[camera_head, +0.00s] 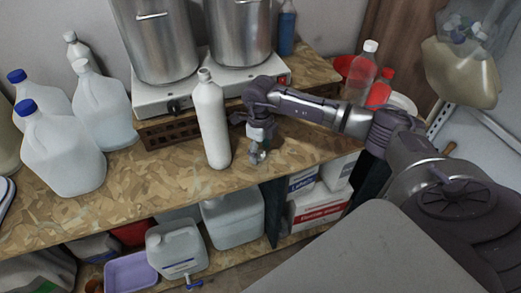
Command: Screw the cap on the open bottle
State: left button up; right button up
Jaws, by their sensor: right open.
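A tall white bottle (212,125) stands upright near the front edge of the wooden bench (160,195). Its neck points up; at this size I cannot tell whether its mouth is bare. My right gripper (258,155) points down just right of the bottle, low over the bench and apart from it. It is open, with its fingers small and partly blurred. I cannot make out a loose cap; one near the fingers could be hidden. My left gripper is out of view.
Large jugs with blue caps (62,150) and a white-capped jug (103,105) stand at left. Steel pots (155,40) sit on a white hotplate (165,97) behind the bottle. Clear and red bottles (361,72) stand back right. Containers (178,247) fill the lower shelf.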

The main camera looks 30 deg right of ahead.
aim_at(260, 153)
jog(key=shift+f, duration=0.4)
jog(key=c, duration=0.8)
jog(key=shift+o, duration=0.2)
jog(key=shift+r, duration=0.15)
jog(key=shift+w+r+b, duration=0.1)
jog(key=shift+r+b, duration=0.45)
notch_tip(260, 153, up, 2)
jog(key=shift+r+b, duration=0.2)
jog(key=shift+b, duration=0.5)
jog(key=s+r+b, duration=0.3)
jog(key=s+r, duration=0.4)
jog(key=s, duration=0.5)
jog(key=shift+a+r+b, duration=0.2)
jog(key=shift+a+b, duration=0.1)
jog(key=shift+b, duration=0.1)
